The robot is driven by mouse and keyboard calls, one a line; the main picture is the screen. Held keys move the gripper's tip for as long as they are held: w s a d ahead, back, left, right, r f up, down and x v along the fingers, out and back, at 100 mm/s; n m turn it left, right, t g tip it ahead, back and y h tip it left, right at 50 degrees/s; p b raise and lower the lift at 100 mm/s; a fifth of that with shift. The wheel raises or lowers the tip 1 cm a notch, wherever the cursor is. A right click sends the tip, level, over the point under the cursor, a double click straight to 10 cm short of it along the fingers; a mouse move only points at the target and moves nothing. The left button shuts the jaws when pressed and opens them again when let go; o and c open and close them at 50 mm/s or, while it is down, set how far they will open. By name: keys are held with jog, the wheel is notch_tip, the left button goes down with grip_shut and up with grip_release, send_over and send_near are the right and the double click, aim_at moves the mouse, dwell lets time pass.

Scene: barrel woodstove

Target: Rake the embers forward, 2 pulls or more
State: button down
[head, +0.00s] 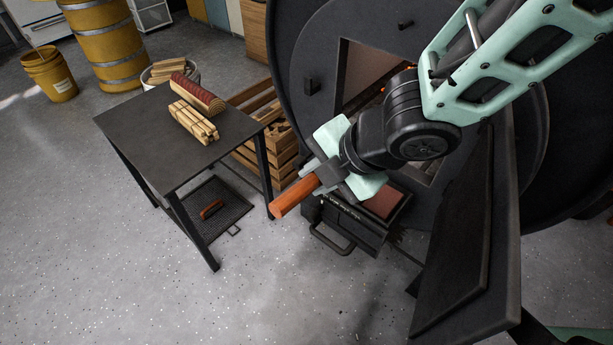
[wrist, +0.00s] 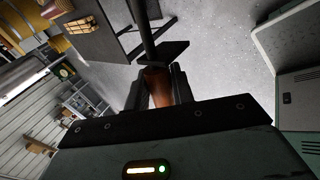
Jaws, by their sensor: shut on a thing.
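My gripper (head: 322,180) is shut on the orange-brown wooden handle of the rake (head: 295,195), in front of the stove. The handle's butt points down and left, away from the stove opening. In the wrist view the handle (wrist: 158,84) sits between the two dark fingers, and a dark rod runs from it to the top edge. The rake's head is not clearly visible. The barrel woodstove (head: 310,45) has an open firebox mouth. A small orange glow of embers (head: 383,90) shows inside, mostly hidden by my arm.
The dark stove door (head: 470,220) stands open at the right. A drawer with a loop handle (head: 330,240) juts out below the mouth. Floor in front is clear.

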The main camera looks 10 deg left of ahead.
jog(key=shift+w+d+p, duration=0.95)
jog(key=shift+w+d, duration=0.05)
jog(key=shift+w, duration=0.55)
jog(key=shift+w+d+p, duration=0.9)
jog(key=shift+w+d, duration=0.1)
jog(key=shift+w, duration=0.5)
jog(key=shift+w+d+p, duration=0.95)
jog(key=shift+w+d, duration=0.05)
jog(key=shift+w, duration=0.55)
jog(key=f, duration=0.1)
jog(key=f+b, duration=0.1)
jog(key=w+f+b, duration=0.1)
jog(key=shift+d, duration=0.3)
jog(key=shift+s+a+f+b, duration=0.9)
jog(key=shift+s+a+b, duration=1.5)
jog(key=shift+s+b, duration=1.1)
jog(key=shift+s+a+r+p, duration=0.1)
jog(key=shift+s+r+p, duration=0.15)
jog(key=shift+r+p, duration=0.6)
jog(key=shift+s+a+r+p, duration=0.15)
jog(key=shift+s+r+p, duration=0.1)
jog(key=shift+r+p, duration=0.65)
jog(key=shift+s+a+r+p, duration=0.1)
jog(key=shift+s+r+p, duration=0.15)
jog(key=shift+r+p, duration=0.6)
jog(key=shift+r, duration=0.1)
